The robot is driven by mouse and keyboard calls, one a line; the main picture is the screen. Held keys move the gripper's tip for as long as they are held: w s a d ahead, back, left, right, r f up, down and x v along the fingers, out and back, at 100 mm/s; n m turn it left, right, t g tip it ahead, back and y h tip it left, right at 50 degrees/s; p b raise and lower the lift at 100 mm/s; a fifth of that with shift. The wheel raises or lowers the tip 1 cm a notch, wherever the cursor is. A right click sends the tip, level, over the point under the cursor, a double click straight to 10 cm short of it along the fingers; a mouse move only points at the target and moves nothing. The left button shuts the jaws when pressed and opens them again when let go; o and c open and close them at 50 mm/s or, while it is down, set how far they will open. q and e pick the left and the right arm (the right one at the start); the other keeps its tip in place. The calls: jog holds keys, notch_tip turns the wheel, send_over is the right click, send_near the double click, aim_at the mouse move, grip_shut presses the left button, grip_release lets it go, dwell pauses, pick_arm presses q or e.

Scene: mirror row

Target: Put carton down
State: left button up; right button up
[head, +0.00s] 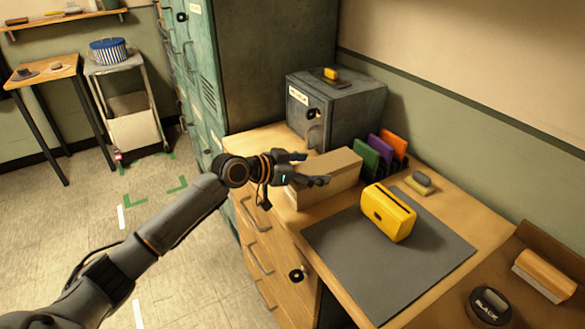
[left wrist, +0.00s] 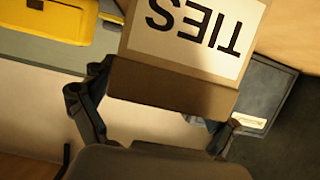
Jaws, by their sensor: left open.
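The carton (head: 338,172), a long tan box, sits on the wooden cabinet top in front of the grey metal box. In the left wrist view the carton (left wrist: 185,40) shows a white label reading TIES, upside down. My left gripper (head: 311,169) is open at the carton's near left end. In the left wrist view its two fingers stand apart, one toward each side of the carton's end; whether they touch it I cannot tell. The carton's underside is hidden in the head view. My right gripper is not in view.
A yellow box-like object (head: 388,212) stands on a dark grey mat (head: 345,262). Green, purple and orange upright items (head: 380,155) stand behind the carton. The grey metal box (head: 340,108) is at the back. The left part of the mat is clear.

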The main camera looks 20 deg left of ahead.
pick_arm(q)
jog(key=b+v, duration=0.1)
jog(key=v, duration=0.9)
jog(key=shift+s, duration=0.15)
dwell(0.9)
